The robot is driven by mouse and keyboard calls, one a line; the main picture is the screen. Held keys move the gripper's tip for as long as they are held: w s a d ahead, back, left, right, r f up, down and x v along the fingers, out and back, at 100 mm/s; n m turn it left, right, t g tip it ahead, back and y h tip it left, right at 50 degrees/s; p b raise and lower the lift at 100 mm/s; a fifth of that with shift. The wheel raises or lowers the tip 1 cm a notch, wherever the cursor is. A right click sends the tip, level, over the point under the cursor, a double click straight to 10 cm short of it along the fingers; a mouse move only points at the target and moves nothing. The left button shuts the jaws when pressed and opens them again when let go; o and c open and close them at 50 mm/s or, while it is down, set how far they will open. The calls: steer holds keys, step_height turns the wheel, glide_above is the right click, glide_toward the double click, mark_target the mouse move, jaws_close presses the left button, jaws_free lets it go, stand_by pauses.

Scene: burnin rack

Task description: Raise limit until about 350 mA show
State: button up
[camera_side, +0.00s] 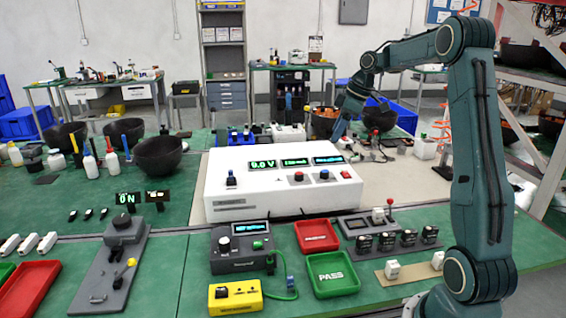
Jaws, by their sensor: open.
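A white power supply box (285,205) stands on the bench in the middle, with three lit displays on its top. The left display (262,164) reads about 9.0 V. The middle display (295,162) has green characters and the right display (328,160) has blue ones, both too small to read.
In front of the box are a dark grey meter unit (240,247), a yellow box (235,297), a green PASS tray (332,274) and a red tray (317,236). Black bowls (160,156) and bottles stand at the left. A beige mat (400,172) lies partly clear at the right.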

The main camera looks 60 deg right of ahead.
mark_target(325, 171)
steer(key=d, duration=0.1)
steer(key=d+f, duration=0.1)
steer(key=d, duration=0.1)
steer(key=d+f, duration=0.1)
steer(key=shift+s+d+f, duration=0.2)
steer(key=shift+s+d, duration=0.15)
steer(key=x, duration=1.3)
steer(key=shift+w+a+f, duration=0.15)
steer(key=shift+a+f, duration=0.1)
steer(key=shift+f, duration=0.1)
steer(key=c, duration=1)
